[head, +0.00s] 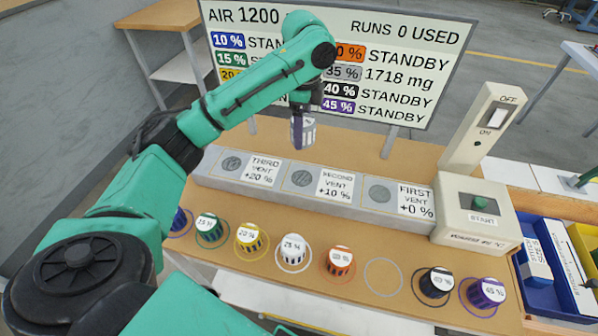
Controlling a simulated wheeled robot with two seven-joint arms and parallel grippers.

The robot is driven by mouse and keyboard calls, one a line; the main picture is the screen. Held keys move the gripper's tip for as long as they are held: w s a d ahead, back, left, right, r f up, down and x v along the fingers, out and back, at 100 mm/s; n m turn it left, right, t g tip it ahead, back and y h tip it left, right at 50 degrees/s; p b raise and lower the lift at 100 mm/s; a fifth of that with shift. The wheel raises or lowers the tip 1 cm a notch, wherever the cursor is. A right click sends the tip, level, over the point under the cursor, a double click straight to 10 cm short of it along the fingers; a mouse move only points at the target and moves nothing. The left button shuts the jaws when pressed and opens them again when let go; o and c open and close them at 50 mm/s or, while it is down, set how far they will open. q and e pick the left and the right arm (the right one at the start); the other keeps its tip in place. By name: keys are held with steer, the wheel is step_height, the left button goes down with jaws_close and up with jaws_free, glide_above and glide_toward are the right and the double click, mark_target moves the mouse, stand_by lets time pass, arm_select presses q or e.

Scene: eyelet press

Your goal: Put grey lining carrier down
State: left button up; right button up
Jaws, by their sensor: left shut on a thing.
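My left gripper (298,128) is shut on the grey lining carrier (308,133), a small pale cup-shaped piece with slots, partly hidden by a finger. It appears held in the air, near the back of the vent block in the picture. An empty grey ring (383,261) is marked on the table between the orange carrier (340,260) and the black carrier (437,283). My right gripper is not in view.
The long grey vent block (335,203) has three labelled vents. Purple (488,292), white (294,249), yellow (250,237), green (209,227) and blue (179,219) carriers stand in front. The switch unit (475,225) and blue bins (540,300) are right; the display board (400,90) is behind.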

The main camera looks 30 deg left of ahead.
mark_target(302, 178)
arm_select(q)
step_height(302, 178, down, 14)
steer(key=shift+w+a+f+p, duration=0.1)
steer(key=shift+f+p, duration=0.1)
steer(key=shift+p, duration=0.9)
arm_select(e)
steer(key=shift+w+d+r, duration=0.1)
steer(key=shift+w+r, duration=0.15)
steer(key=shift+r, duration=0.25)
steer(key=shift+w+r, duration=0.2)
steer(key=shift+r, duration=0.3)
arm_select(q)
steer(key=o, duration=1.4)
steer(key=shift+f, duration=0.1)
step_height(302, 178, up, 12)
steer(key=shift+r+b, duration=0.2)
steer(key=shift+b, duration=0.65)
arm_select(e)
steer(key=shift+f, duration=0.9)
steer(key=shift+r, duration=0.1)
